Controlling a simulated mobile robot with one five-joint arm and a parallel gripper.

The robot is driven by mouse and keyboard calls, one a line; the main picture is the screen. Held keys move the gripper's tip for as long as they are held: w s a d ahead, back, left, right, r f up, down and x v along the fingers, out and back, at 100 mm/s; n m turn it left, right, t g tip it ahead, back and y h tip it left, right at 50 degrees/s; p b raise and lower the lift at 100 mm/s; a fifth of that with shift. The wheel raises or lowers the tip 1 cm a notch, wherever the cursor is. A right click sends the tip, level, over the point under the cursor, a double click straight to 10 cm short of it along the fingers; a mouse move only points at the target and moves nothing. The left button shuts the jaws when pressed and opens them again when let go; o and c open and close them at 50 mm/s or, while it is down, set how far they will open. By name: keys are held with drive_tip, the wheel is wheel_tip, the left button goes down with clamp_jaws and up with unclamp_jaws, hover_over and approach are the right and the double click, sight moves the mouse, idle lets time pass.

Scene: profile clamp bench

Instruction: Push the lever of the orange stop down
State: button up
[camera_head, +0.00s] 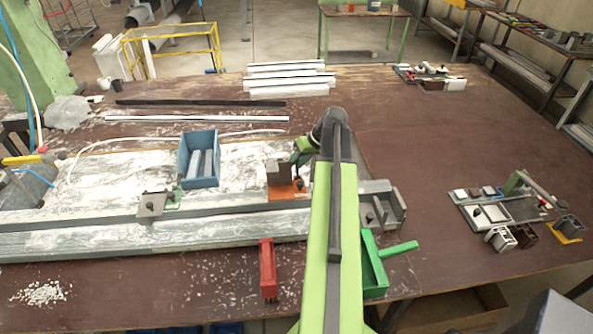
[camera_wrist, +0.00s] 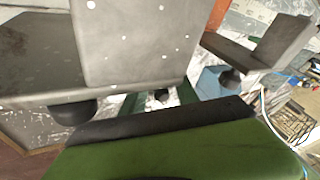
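The orange stop (camera_head: 286,191) sits on the grey profile rail in the head view, left of my arm. A brownish-grey block stands on its orange base, and a small dark knob shows at its right edge. I cannot make out how its lever stands. My gripper (camera_head: 305,148) is just behind and above the stop, partly hidden by my arm, and contact cannot be told. In the wrist view, a green and black part fills the bottom. Close grey plates (camera_wrist: 135,42) with round black parts lie beyond it; I cannot tell what they belong to or whether the fingers are apart.
A blue bin (camera_head: 187,172) with grey pieces stands left of the stop. Another grey stop (camera_head: 150,206) is further left on the rail.

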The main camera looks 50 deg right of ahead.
clamp_jaws()
idle(1.5)
